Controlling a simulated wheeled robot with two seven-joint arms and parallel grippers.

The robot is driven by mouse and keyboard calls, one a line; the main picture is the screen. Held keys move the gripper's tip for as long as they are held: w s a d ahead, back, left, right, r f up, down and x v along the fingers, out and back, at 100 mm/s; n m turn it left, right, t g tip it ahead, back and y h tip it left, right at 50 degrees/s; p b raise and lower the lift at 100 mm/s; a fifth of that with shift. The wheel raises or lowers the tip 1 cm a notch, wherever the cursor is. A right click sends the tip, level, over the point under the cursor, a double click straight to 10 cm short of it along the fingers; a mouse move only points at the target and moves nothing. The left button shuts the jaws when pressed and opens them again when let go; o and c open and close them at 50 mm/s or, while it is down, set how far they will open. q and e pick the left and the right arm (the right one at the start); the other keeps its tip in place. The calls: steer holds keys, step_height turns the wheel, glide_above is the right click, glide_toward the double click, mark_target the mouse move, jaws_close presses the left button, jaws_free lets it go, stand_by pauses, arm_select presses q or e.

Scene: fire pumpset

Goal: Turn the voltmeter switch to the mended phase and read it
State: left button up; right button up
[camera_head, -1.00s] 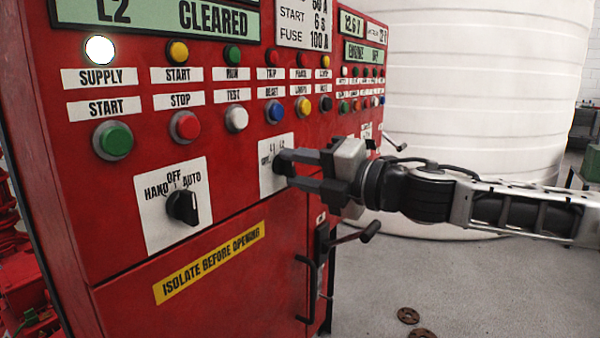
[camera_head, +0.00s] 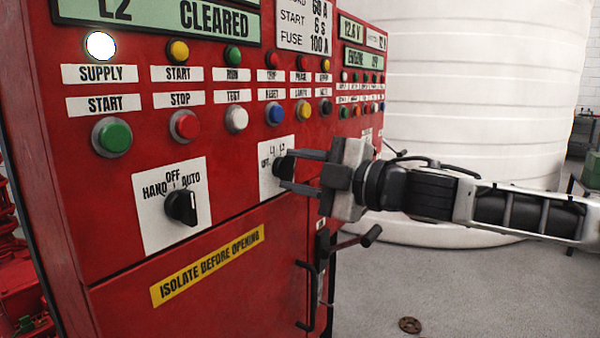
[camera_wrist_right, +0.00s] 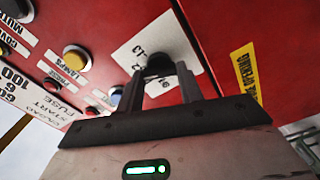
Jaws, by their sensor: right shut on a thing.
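The voltmeter switch is a dark knob (camera_head: 283,167) on a white plate (camera_head: 267,183) in the red panel's front. Its plate shows marks that look like OFF, L1 and L2 in the head view, and L3 in the wrist view. My right gripper (camera_head: 288,171) reaches in from the right, its two fingers on either side of the knob and shut on it. In the right wrist view the knob (camera_wrist_right: 158,63) sits between the fingertips. Its pointer direction is hidden. A green display (camera_head: 165,15) reads L2 CLEARED. I see no voltmeter dial. My left gripper is out of view.
A HAND/OFF/AUTO switch (camera_head: 181,207) is left of the gripper. Rows of coloured buttons and lamps lie above it; the white SUPPLY lamp (camera_head: 100,46) is lit. A crank-like handle (camera_head: 369,237) juts out below the arm. A white tank (camera_head: 470,100) stands behind.

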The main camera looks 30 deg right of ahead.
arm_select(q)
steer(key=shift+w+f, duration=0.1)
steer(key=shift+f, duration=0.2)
arm_select(e)
steer(key=o, duration=1)
steer(key=shift+d, duration=0.1)
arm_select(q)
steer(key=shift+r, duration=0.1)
